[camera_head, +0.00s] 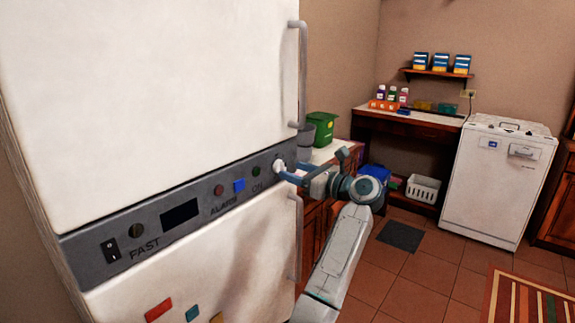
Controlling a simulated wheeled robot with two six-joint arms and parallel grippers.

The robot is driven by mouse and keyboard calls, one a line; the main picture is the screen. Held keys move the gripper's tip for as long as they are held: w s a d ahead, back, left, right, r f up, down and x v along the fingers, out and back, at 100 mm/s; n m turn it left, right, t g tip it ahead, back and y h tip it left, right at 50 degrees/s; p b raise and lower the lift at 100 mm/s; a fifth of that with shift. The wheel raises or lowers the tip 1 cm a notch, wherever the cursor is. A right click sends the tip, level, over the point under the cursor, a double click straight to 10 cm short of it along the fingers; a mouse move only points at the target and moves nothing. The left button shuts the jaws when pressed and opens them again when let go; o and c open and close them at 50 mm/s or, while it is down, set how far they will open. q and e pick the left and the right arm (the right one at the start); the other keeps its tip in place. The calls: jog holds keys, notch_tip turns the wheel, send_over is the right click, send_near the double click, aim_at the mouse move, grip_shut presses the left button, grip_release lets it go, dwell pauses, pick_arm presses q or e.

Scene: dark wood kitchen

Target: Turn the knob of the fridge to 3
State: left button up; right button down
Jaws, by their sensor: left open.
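The white fridge (150,90) fills the left side, with a dark control panel (180,205) between its upper and lower doors. A small white knob (279,166) is at the right end of the panel. Its markings are too small to read. My left gripper (284,170) is at the knob, with its blue fingers pointing left toward it. The fingers are open and look to be around or beside the knob; I cannot tell if they touch it. My right gripper is not in view.
The upper door handle (302,75) and lower door handle (297,238) stand out close to the gripper. A green bin (322,128) is on the counter behind. A white washer (495,180) stands at right. The tiled floor between is mostly clear.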

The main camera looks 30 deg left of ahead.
aim_at(285, 168)
pick_arm(q)
jog(key=shift+w+a+p, duration=0.15)
jog(key=shift+a+p, duration=0.15)
jog(key=shift+a, duration=1.3)
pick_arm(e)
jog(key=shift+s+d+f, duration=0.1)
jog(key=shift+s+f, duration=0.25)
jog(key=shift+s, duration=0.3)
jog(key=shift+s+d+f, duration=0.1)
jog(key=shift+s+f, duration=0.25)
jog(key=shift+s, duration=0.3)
pick_arm(q)
jog(key=c, duration=1)
